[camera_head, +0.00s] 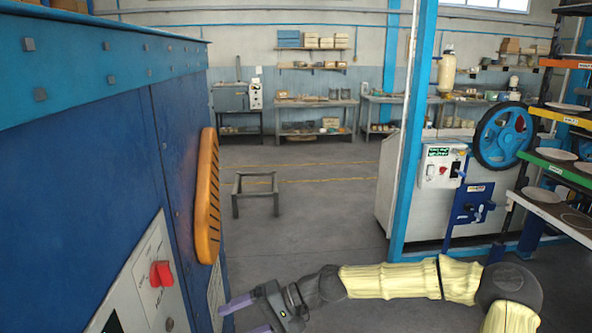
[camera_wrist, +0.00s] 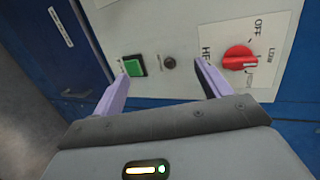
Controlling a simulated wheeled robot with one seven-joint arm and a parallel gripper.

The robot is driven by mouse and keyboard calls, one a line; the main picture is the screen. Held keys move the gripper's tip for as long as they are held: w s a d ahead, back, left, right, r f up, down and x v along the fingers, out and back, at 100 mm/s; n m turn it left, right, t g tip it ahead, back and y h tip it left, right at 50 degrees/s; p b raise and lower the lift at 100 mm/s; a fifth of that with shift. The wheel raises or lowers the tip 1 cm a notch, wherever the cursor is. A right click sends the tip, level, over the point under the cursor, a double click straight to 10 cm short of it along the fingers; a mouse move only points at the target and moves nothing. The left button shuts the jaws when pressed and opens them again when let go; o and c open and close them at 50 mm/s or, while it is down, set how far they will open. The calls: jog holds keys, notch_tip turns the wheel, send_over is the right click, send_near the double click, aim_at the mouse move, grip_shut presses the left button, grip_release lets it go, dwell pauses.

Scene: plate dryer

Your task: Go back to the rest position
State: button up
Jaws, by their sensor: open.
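My gripper (camera_head: 240,316) reaches left across the lower part of the head view, close to the blue dryer (camera_head: 95,165). It is open, with two purple fingers and nothing between them. In the wrist view my gripper (camera_wrist: 165,84) faces the dryer's light control panel. A green button (camera_wrist: 134,65) shows by the left finger, and a red knob (camera_wrist: 239,57) sits right of the right finger, marked OFF and LOW. The knob also shows in the head view (camera_head: 161,273). I cannot tell whether a fingertip touches the panel.
An orange slotted handle (camera_head: 207,195) sticks out from the dryer's side. A low metal stand (camera_head: 255,193) is on the floor ahead. A blue post (camera_head: 411,130), a machine with a blue wheel (camera_head: 503,135) and a rack of plates (camera_head: 565,165) stand at right.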

jog(key=s+d+f+t+h, duration=0.1)
jog(key=s+d+f+h, duration=0.5)
jog(key=d+f+h, duration=0.45)
jog(key=s+d+r+m+t+h, duration=0.1)
jog(key=s+d+r+t, duration=0.1)
jog(key=d, duration=0.6)
jog(key=s+d+r+m+t+h, duration=0.1)
jog(key=s+d+r+t+h, duration=0.1)
jog(key=d, duration=0.6)
jog(key=shift+s+d+r+t, duration=0.25)
jog(key=shift+s+r+t, duration=0.25)
jog(key=shift+r, duration=0.35)
jog(key=shift+c, duration=0.3)
